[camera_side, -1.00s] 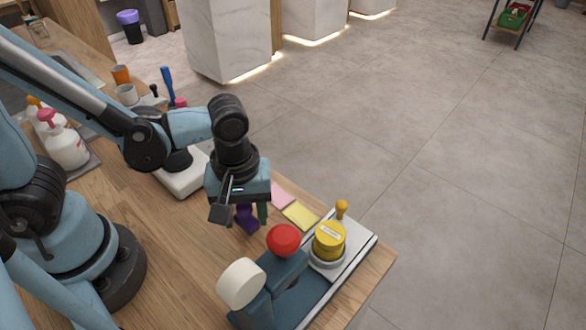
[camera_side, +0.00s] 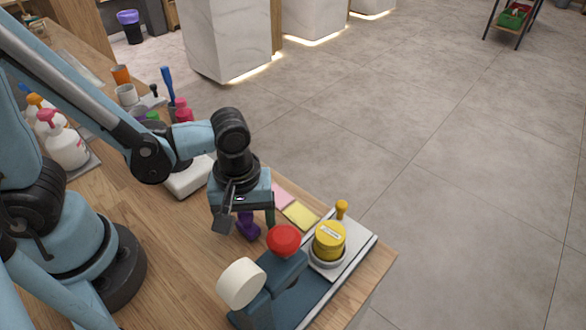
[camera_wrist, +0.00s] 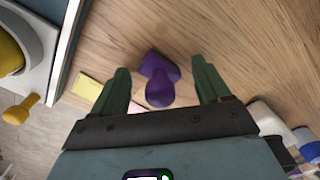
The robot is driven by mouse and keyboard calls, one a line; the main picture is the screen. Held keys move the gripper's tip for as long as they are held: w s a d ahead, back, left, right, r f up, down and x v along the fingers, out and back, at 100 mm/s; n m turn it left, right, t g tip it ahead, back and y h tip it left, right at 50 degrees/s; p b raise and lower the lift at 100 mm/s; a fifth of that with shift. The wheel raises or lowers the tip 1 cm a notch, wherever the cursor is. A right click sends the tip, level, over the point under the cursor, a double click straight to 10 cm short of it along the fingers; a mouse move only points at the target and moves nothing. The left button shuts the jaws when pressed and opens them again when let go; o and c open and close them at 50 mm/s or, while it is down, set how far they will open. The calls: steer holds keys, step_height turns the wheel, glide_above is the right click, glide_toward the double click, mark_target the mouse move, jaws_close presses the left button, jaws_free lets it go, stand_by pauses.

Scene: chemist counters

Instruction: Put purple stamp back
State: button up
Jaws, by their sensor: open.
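The purple stamp (camera_side: 247,226) is on the wooden counter, partly hidden under my gripper in the side view. In the wrist view the purple stamp (camera_wrist: 160,84) shows a rounded knob and a blocky base, between and slightly beyond my fingers. My gripper (camera_wrist: 160,68) is open, pointing down, with a green finger on each side of the stamp and visible gaps. In the side view my gripper (camera_side: 247,217) is just above the stamp. Right of it is a tray (camera_side: 345,266) with a yellow round item (camera_side: 330,238) in a grey ring.
A dark blue device with a red knob (camera_side: 284,239) and a white disc (camera_side: 242,283) stands close in front. Pink (camera_side: 281,198) and yellow (camera_side: 300,216) notes lie behind. Bottles (camera_side: 65,145) stand at left. The counter edge is close at right.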

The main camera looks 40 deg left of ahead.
steer(key=shift+a+r, duration=0.1)
steer(key=shift+r, duration=6)
steer(key=w+a+m+t, duration=0.2)
steer(key=a+m+t, duration=0.1)
steer(key=a, duration=0.3)
steer(key=w+a+r+m+t, duration=0.1)
steer(key=w+a+m+t, duration=0.2)
steer(key=a+m+t, duration=0.1)
steer(key=shift+w+a+m, duration=0.25)
steer(key=shift+a+m, duration=0.65)
steer(key=shift+m, duration=0.3)
